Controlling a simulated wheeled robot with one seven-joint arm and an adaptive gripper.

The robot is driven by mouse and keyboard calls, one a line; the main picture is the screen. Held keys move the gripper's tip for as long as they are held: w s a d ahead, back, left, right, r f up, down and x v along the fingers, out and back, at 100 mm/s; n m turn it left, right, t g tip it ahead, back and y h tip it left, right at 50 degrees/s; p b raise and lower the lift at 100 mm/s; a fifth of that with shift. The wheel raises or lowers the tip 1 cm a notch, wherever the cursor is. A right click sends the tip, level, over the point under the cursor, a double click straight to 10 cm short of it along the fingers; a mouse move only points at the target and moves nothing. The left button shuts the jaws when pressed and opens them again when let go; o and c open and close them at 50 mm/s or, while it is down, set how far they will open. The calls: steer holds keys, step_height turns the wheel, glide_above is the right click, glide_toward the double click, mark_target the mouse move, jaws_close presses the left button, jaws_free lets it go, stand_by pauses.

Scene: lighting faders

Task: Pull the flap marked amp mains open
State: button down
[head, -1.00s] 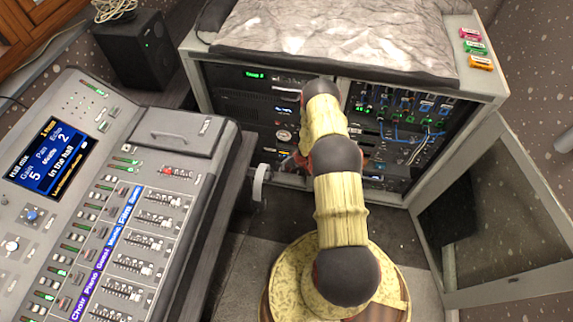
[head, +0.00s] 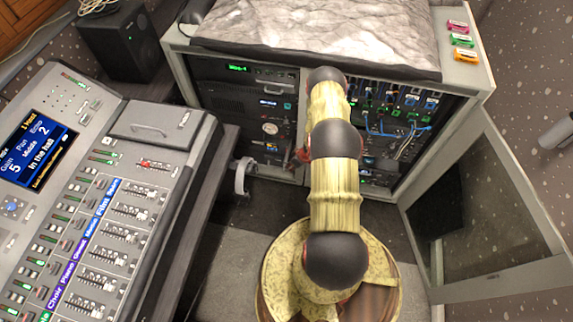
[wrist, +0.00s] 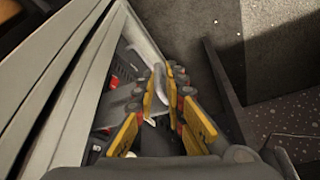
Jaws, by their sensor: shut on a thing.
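My gripper (wrist: 166,84) has yellow finger pads and is low at the front of the equipment rack (head: 179,75). In the wrist view its fingertips are closed around a narrow pale grey piece (wrist: 145,48), which appears to be part of the flap. Red parts (wrist: 113,82) show in the gap to the left of the fingers, beside a long grey panel. No amp mains lettering is readable. In the head view my arm hides most of the gripper and the flap, so how far the flap stands open cannot be told.
The rack's glazed door (head: 480,225) stands open at the right. Coloured tags (head: 462,40) lie on the rack top.

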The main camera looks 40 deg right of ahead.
steer(key=shift+w+d+r, duration=0.15)
steer(key=shift+d+r, duration=0.05)
steer(key=shift+d, duration=0.35)
steer(key=shift+w+d+r, duration=0.1)
steer(key=shift+d+r, duration=0.05)
steer(key=shift+d, duration=0.35)
steer(key=c, duration=2)
jaws_free()
steer(key=shift+w, duration=0.1)
steer(key=shift+o, duration=0.2)
steer(key=s+v, duration=0.1)
steer(key=v, duration=1)
steer(key=shift+a, duration=0.3)
